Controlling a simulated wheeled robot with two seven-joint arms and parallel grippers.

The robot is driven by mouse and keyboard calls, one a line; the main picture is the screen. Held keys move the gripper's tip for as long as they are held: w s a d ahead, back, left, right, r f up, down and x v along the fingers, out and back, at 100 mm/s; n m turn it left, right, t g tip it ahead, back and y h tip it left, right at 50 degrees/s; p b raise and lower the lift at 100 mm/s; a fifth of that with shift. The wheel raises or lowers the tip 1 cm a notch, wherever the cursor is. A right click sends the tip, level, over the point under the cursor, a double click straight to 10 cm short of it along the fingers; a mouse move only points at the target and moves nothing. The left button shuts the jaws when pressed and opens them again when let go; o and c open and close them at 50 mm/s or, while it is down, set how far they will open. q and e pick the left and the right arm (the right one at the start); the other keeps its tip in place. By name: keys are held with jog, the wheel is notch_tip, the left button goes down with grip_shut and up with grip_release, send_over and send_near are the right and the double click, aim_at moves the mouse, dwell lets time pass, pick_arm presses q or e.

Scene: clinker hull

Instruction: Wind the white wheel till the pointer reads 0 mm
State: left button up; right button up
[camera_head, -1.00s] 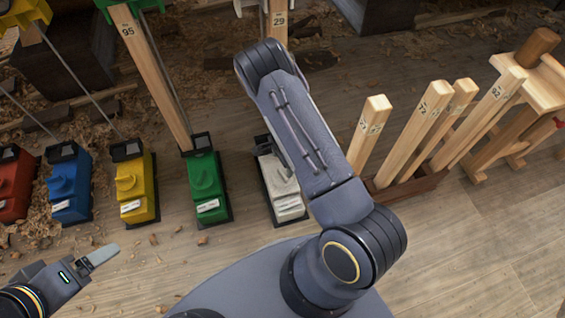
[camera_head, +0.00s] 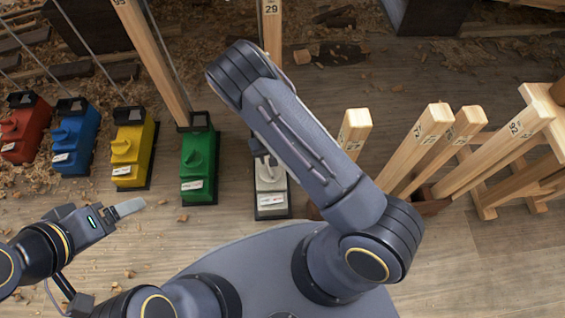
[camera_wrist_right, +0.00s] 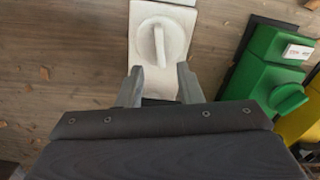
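The white unit (camera_head: 270,198) stands on the floor at the right end of a row of coloured units; my right arm covers part of it in the head view. Its white wheel (camera_wrist_right: 160,43), a round disc with a raised grip bar, shows in the right wrist view. My right gripper (camera_wrist_right: 160,70) is open, its fingertips apart on either side of the bar's near end. Whether they touch it I cannot tell. My left gripper (camera_head: 130,208) is low at the left, away from the units; its finger gap does not show. No pointer or scale reading is legible.
Green (camera_head: 198,165), yellow (camera_head: 131,150), blue (camera_head: 75,140) and red (camera_head: 24,130) units stand left of the white one. A post marked 29 (camera_head: 272,30) rises behind. Several wooden posts (camera_head: 415,145) lean at the right. Shavings litter the floor.

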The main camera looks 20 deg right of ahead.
aim_at(271, 172)
notch_tip(271, 172, down, 8)
jog(key=b, duration=0.3)
jog(key=shift+r, duration=0.15)
jog(key=shift+c, duration=0.4)
grip_shut()
